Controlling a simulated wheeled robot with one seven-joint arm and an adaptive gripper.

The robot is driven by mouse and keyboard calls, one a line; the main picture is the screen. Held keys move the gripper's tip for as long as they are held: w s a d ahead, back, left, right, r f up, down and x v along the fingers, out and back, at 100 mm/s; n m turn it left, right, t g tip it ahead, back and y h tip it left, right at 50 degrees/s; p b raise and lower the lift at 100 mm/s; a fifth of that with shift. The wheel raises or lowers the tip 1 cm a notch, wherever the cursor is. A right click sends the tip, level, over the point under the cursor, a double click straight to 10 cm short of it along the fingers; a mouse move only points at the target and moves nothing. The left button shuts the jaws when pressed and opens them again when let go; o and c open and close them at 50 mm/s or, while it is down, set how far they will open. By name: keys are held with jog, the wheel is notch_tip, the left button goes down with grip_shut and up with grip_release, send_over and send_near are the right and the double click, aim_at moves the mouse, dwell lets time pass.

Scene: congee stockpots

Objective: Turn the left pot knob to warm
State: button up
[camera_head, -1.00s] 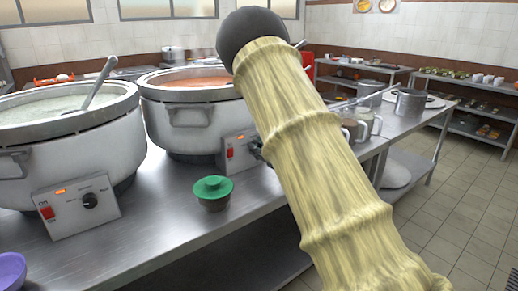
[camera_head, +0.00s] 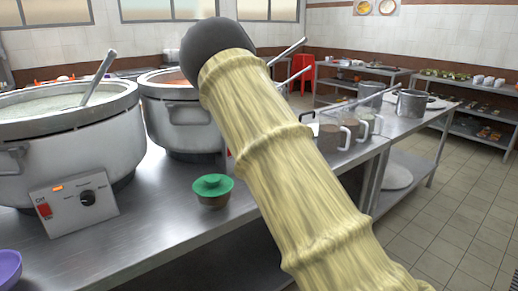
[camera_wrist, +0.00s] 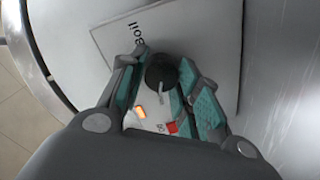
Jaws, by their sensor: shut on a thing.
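The left pot (camera_head: 75,150) has a control box with an orange light, a red switch and a black knob (camera_head: 87,198). No gripper is at this knob in the head view. The second pot (camera_head: 185,125) stands to its right; my arm hides its control box. In the wrist view my gripper (camera_wrist: 162,68) is shut on a dark round knob (camera_wrist: 160,72), one finger on each side. The panel (camera_wrist: 118,36) around it shows the word "Boil", an orange light and a red switch. The knob's setting is not clear. My gripper is hidden in the head view.
A small bowl with a green lid (camera_head: 212,190) stands on the steel counter (camera_head: 150,225) near its front edge. A purple bowl (camera_head: 8,270) is at the lower left. Glass jugs (camera_head: 335,135) and a metal pot (camera_head: 412,103) stand to the right.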

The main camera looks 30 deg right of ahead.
jog(key=shift+n, duration=0.3)
jog(key=o, duration=1)
jog(key=s+d, duration=0.1)
jog(key=s, duration=1.1)
jog(key=shift+r, duration=0.25)
jog(key=shift+d, duration=0.2)
